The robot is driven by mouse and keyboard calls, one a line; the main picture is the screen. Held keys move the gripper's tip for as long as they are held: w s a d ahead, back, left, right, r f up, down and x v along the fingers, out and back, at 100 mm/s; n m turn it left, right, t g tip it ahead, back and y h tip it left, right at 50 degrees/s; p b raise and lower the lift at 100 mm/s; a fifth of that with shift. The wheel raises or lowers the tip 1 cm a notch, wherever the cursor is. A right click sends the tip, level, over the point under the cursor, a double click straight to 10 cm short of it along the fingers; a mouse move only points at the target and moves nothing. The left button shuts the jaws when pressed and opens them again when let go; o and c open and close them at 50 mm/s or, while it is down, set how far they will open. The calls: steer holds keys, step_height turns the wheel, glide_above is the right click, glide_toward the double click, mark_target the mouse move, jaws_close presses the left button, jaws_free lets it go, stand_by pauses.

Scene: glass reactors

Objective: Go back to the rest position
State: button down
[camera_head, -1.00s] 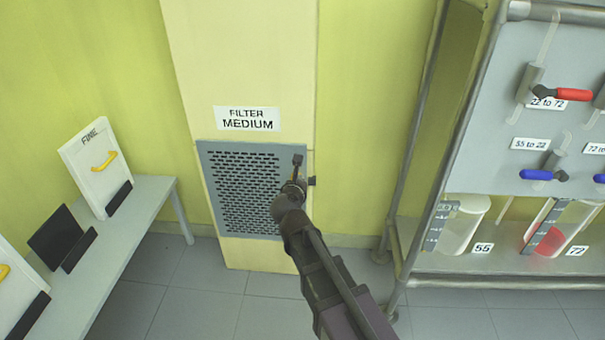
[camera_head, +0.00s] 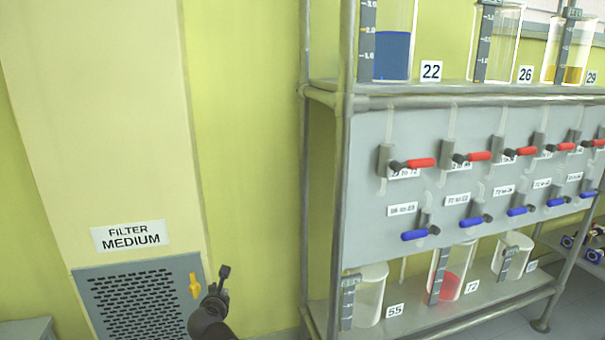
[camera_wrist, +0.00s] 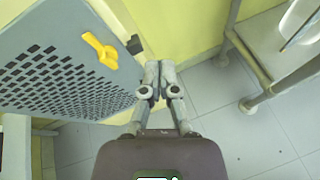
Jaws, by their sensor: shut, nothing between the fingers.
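My gripper (camera_wrist: 153,92) shows in the wrist view with its two fingers together and nothing between them. In the head view my gripper (camera_head: 222,284) is at the lower middle, in front of the right edge of the filter panel and partly cut off by the frame. The grey perforated filter panel (camera_head: 135,300) is set in the cream column, under the label "FILTER MEDIUM" (camera_head: 130,236). Its yellow handle (camera_head: 195,285) is just left of my gripper. In the wrist view the yellow handle (camera_wrist: 100,50) is up and left of the fingers, apart from them.
A metal rack (camera_head: 345,200) stands to the right, with glass vessels above and below a panel of red and blue valve levers (camera_head: 420,162). A rack leg (camera_wrist: 232,30) is close on the right in the wrist view. Grey tiled floor (camera_wrist: 240,135) is clear below.

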steer(key=d+f+m+g+h, duration=0.2)
steer(key=d+f+m+g, duration=0.15)
steer(key=d+m, duration=0.7)
steer(key=d+f+m+g+h, duration=0.3)
steer(key=d+m, duration=0.4)
steer(key=d, duration=0.7)
steer(key=s+d+f+m+g+y, duration=0.2)
steer(key=s+d+m+g, duration=0.1)
steer(key=s+d+m, duration=0.4)
steer(key=s+d+f+m+g+y, duration=0.25)
steer(key=s+d+m+g, duration=0.2)
steer(key=d+m, duration=0.5)
step_height(320, 180, up, 29)
steer(key=a+p, duration=0.1)
steer(key=p, duration=2.8)
steer(key=shift+s+t+h, duration=0.25)
steer(key=shift+t+h, duration=0.05)
steer(key=shift+h, duration=0.05)
steer(key=shift+f, duration=0.1)
